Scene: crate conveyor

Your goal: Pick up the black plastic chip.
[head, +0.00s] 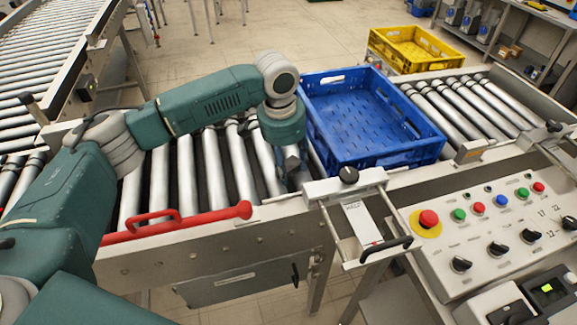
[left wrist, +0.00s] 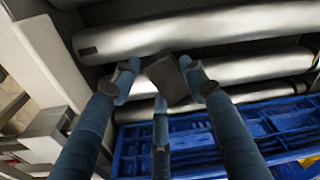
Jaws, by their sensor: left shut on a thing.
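The black plastic chip (left wrist: 168,78) is a small dark block in the left wrist view, between the fingertips of my left gripper (left wrist: 160,84). The three blue-grey fingers are closed around it. In the head view my left gripper (head: 291,163) points down over the silver conveyor rollers, just left of the blue crate. I cannot make out the chip there, as the gripper hides it. How far the chip is above the rollers is hard to tell. My right gripper is out of view.
The blue crate (head: 411,155) stands on the rollers close beside my gripper. A yellow crate (head: 436,68) is behind it. A red handle (head: 180,222) lies along the conveyor's front edge. A button panel (head: 485,225) is at right. Bare rollers (head: 213,170) extend left.

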